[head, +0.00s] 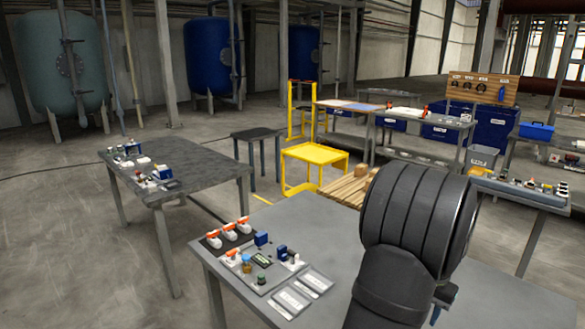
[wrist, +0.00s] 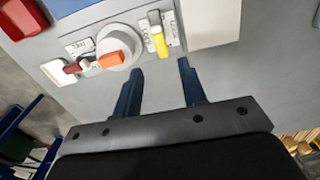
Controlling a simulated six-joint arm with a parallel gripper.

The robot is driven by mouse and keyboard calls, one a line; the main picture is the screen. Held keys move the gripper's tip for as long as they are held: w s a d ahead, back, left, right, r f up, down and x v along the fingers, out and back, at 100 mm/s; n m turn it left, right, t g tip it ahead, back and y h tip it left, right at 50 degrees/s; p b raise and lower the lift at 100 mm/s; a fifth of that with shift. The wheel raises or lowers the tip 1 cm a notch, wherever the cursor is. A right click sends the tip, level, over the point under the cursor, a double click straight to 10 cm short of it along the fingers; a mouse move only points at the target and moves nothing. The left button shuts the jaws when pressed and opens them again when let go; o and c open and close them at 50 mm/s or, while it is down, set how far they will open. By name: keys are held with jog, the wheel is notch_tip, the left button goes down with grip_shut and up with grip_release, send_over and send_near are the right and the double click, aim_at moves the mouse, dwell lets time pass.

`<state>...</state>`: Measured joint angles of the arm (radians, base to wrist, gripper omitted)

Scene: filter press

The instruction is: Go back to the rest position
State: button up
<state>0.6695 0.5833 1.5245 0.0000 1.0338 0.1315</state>
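In the wrist view my gripper (wrist: 160,68) has its two dark blue fingers spread apart with nothing between them. Its fingertips point at a grey panel (wrist: 225,75), just below a row of controls; whether they touch it I cannot tell. In the head view my dark arm covers the right front of the near table, and the gripper is mostly hidden behind it.
The panel carries an orange knob (wrist: 113,60) on a round base, a yellow lever (wrist: 159,42) and a red-handled lever (wrist: 74,68). The near grey table (head: 225,275) holds control boards. A yellow stand (head: 315,155) and another table (head: 205,165) stand behind.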

notch_tip(320, 180, up, 9)
notch_tip(320, 180, down, 17)
jog(key=shift+f, duration=0.5)
jog(key=shift+n, duration=0.6)
notch_tip(320, 180, up, 18)
jog(key=f+n+g, duration=0.1)
jog(key=f+n, duration=0.1)
jog(key=f, duration=0.3)
jog(key=f+n+g, duration=0.1)
jog(key=f+n, duration=0.1)
jog(key=f, duration=0.3)
jog(key=w+f+n+g, duration=0.1)
jog(key=f+n+g, duration=0.1)
jog(key=f, duration=0.4)
jog(key=shift+n, duration=0.4)
jog(key=shift+f+n, duration=0.4)
jog(key=shift+f, duration=0.45)
jog(key=shift+r, duration=0.1)
